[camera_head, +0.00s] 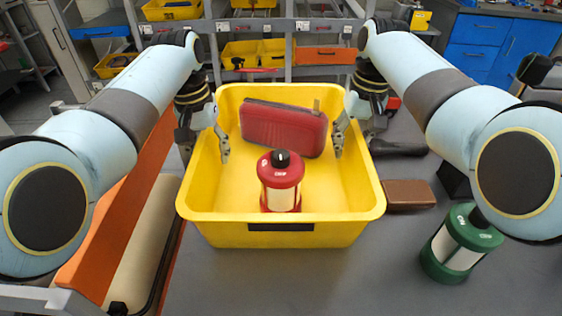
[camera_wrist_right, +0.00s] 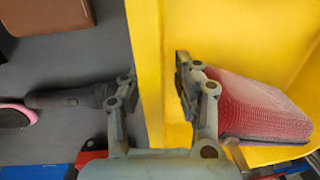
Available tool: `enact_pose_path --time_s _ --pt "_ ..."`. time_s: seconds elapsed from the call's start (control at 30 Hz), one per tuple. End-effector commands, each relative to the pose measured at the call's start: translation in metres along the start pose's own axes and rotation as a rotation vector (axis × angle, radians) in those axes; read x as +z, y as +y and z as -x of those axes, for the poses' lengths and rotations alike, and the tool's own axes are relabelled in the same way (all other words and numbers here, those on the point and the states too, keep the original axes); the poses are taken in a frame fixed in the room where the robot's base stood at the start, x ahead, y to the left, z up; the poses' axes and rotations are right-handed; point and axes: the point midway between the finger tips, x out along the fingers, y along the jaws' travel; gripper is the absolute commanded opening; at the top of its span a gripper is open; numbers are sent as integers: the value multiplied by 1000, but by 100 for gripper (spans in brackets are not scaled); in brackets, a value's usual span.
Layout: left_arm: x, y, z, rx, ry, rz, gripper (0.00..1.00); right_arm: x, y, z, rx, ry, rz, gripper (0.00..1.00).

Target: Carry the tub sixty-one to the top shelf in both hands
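The yellow tub (camera_head: 335,230) stands on the grey table in the head view; no number is readable on it. Inside are a red case (camera_head: 284,128) and a red-and-cream lantern (camera_head: 281,183). My left gripper (camera_head: 203,148) is open at the tub's left wall, one finger inside and one outside. My right gripper (camera_head: 352,135) is open at the right wall. The right wrist view shows its fingers (camera_wrist_right: 155,92) on either side of the yellow wall (camera_wrist_right: 147,50), with gaps. I cannot tell which shelf is the top one.
A shelf rack (camera_head: 300,73) with yellow bins stands behind the tub. A brown box (camera_head: 409,194) and a green lantern (camera_head: 461,243) are on the table to the right. An orange board (camera_head: 125,220) runs along the left. The table in front is clear.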

Motion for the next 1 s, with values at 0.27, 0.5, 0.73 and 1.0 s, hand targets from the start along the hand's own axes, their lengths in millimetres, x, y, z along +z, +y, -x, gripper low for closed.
enact_pose_path --time_s 0.27,0.5,0.73,1.0 --pt "0 0 -14 0 2 0 32 0 0 -14 0 0 -1 32" --pt "0 0 -14 0 1 0 29 0 0 -14 0 1 -1 29" --pt "0 0 -14 0 1 0 0 0 0 -14 0 1 -1 0" --pt "0 0 -14 0 1 0 0 0 0 -14 0 1 0 0"
